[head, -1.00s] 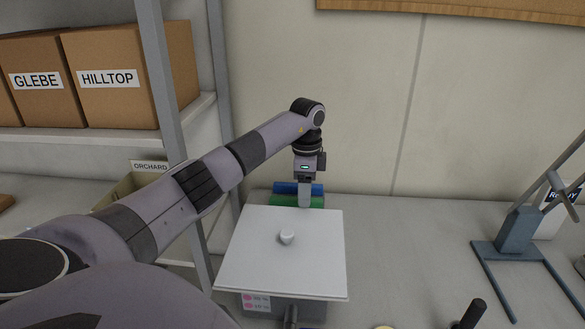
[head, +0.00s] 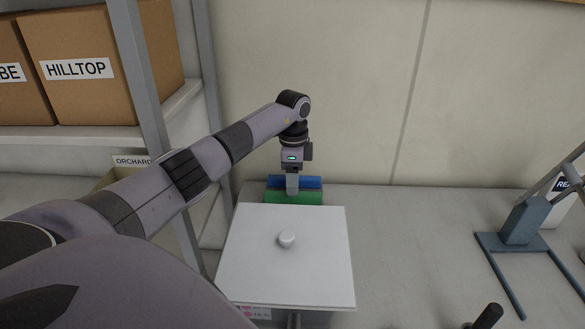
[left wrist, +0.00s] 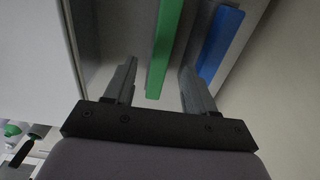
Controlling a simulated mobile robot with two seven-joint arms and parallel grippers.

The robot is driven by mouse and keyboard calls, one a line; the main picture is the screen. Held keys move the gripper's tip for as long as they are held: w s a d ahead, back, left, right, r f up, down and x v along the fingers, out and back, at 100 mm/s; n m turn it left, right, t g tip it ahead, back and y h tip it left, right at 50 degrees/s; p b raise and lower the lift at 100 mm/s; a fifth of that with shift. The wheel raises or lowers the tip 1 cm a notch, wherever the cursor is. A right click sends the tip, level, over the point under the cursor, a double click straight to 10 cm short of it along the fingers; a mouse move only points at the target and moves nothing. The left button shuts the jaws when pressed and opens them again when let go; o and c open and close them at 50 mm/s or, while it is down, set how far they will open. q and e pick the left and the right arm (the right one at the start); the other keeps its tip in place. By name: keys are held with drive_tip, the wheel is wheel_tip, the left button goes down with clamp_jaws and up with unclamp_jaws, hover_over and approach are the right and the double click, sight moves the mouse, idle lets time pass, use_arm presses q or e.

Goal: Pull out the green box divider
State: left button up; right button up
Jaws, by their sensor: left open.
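The green box divider (head: 311,198) shows as a strip just behind the white lid, in front of a blue divider (head: 309,182). My left gripper (head: 292,192) points down over the green divider and hides part of it. In the left wrist view, the left gripper (left wrist: 158,70) is open. The green divider (left wrist: 165,45) runs between its two fingers, with a gap on each side. The blue divider (left wrist: 222,42) passes beside the right finger. I cannot tell whether that finger touches it. My right gripper is not in view.
The white lid (head: 255,260) with a small knob (head: 286,239) lies in front of the dividers. A shelf post (head: 137,80) stands at left, near my left arm. A blue-grey stand (head: 520,222) is at right. The bench between is clear.

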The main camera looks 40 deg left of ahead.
use_arm(q)
wheel_tip(320, 180, down, 3)
drive_tip(key=shift+f+b, duration=0.1)
drive_tip(key=shift+b, duration=0.5)
drive_tip(key=shift+f+b, duration=0.4)
drive_tip(key=shift+f, duration=0.1)
clamp_jaws()
drive_tip(key=c, duration=0.9)
unclamp_jaws()
clamp_jaws()
drive_tip(key=shift+r, duration=0.1)
drive_tip(key=shift+r+p, duration=0.6)
drive_tip(key=shift+p, duration=0.15)
